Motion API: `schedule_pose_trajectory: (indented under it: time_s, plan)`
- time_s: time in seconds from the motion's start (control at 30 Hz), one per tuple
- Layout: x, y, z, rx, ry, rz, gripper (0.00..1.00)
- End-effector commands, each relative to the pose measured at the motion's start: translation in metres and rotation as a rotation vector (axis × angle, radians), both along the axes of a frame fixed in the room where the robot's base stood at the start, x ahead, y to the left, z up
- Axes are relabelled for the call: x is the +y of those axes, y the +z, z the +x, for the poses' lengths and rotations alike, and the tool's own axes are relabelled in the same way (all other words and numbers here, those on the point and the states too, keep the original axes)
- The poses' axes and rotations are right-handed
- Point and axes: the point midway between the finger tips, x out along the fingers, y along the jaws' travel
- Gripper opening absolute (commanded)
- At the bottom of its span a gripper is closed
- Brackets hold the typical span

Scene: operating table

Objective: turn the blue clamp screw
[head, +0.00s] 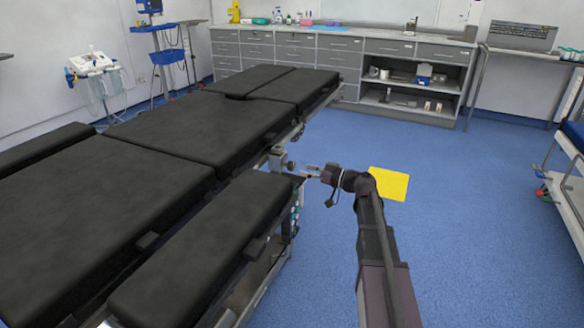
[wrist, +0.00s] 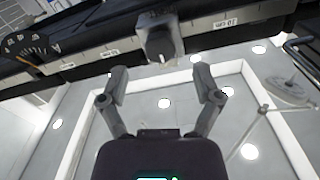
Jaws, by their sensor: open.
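A clamp with a screw knob sits on the side rail of the black operating table (head: 150,135). In the head view the grey clamp (head: 276,158) is at the table's right edge, with the small knob (head: 291,165) on its outer side. In the wrist view the knob (wrist: 158,45) is at top centre and looks dark grey; I see no clear blue on it. My gripper (head: 312,171) is close to the right of the knob. In the wrist view its fingers (wrist: 160,82) are spread and empty, with the knob beyond and above the fingertips, apparently not touched.
The labelled side rail (wrist: 215,28) runs across the top of the wrist view. A dark dial-like part (wrist: 28,47) is at its left. A yellow mat (head: 388,184) lies on the blue floor (head: 440,250), which is largely clear. Grey cabinets (head: 300,50) stand behind.

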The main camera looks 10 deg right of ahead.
Motion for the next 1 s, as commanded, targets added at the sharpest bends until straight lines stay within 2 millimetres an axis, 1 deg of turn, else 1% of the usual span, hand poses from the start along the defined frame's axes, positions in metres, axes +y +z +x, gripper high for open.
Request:
schedule_pose_trajectory:
  time_s: [0.1,0.3,0.53,0.83,0.87,0.9,0.97,1.0]
  plan:
    - [0.015,0.000,0.012,0.000,0.002,0.000,0.82]
    - [0.033,0.000,0.025,0.000,0.000,0.000,0.82]
    - [0.042,0.000,0.032,0.000,-0.001,0.000,0.82]
    - [0.043,0.000,0.032,0.000,-0.002,0.000,0.82]
    - [0.043,0.000,0.032,0.000,-0.002,0.000,0.79]
    - [0.043,0.000,0.032,0.000,-0.002,0.000,0.67]
    - [0.043,0.000,0.032,0.000,-0.002,0.000,0.50]
    - [0.043,0.000,0.032,0.000,-0.002,0.000,0.38]
